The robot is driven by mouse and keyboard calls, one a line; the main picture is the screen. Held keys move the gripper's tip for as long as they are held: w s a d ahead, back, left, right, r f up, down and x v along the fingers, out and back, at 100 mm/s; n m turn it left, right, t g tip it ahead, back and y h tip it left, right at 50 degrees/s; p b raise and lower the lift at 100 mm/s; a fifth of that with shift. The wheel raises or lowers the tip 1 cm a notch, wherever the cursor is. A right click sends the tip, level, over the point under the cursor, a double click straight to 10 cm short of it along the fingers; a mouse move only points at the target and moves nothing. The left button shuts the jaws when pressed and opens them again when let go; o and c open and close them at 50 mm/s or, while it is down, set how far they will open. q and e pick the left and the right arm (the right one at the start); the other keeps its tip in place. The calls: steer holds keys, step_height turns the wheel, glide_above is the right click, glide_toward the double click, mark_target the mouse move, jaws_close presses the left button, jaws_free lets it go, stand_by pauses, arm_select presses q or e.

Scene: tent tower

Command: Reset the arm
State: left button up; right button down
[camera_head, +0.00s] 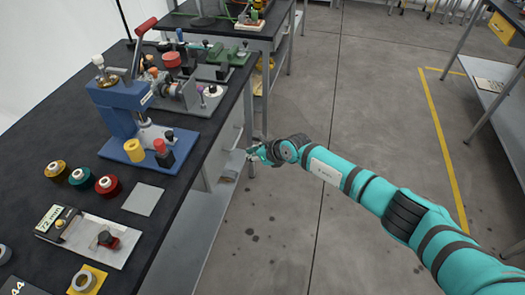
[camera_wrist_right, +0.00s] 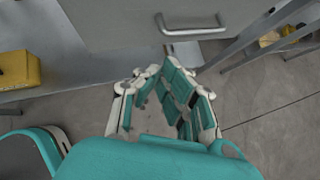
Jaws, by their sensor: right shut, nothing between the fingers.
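My right arm (camera_head: 345,172), teal with dark bands, reaches in from the lower right of the head view. My right gripper (camera_head: 255,156) is at its far end, beside the front of the black-topped workbench (camera_head: 183,205) and below the level of its top. In the right wrist view the gripper (camera_wrist_right: 163,92) is shut with nothing between its fingers. A grey drawer front with a metal handle (camera_wrist_right: 195,29) lies beyond the fingertips there. Whether the gripper touches the bench cannot be told. My left gripper is not in view.
A blue press (camera_head: 118,108), several thread spools (camera_head: 108,186) and a grey plate with a dark knob (camera_head: 92,240) stand on the bench. A yellow box (camera_wrist_right: 20,69) shows at the wrist view's left. Another table (camera_head: 500,90) stands at right; the floor between is clear.

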steer(key=shift+v, duration=2.85)
steer(key=s+d+f+m+t+h, duration=0.1)
steer(key=s+d+f+m, duration=0.45)
steer(key=f+m, duration=0.45)
steer(key=s+d+f+m+t+h, duration=0.1)
steer(key=s+d+f+m, duration=0.3)
steer(key=s+f+m, duration=0.45)
steer(key=s+d+f+m+t+h, duration=0.1)
steer(key=s+d+f+m, duration=0.35)
steer(key=f+m, duration=0.7)
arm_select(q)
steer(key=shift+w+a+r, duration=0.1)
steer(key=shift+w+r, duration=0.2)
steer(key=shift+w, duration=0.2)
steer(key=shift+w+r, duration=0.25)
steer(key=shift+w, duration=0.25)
arm_select(e)
steer(key=s+d+f+m+g+h, duration=0.1)
steer(key=s+f+m, duration=0.3)
steer(key=s, duration=0.8)
steer(key=s+d+f+m+g+h, duration=0.1)
steer(key=s+d+f+m+g, duration=0.3)
steer(key=s, duration=0.9)
steer(key=s+d+f+m+g+h, duration=0.1)
steer(key=s+d+f+m+g, duration=0.2)
steer(key=s, duration=0.9)
step_height(320, 180, down, 3)
steer(key=shift+s+d+r+m+h, duration=0.1)
steer(key=shift+s+d+m+h, duration=0.25)
steer(key=shift+m, duration=0.75)
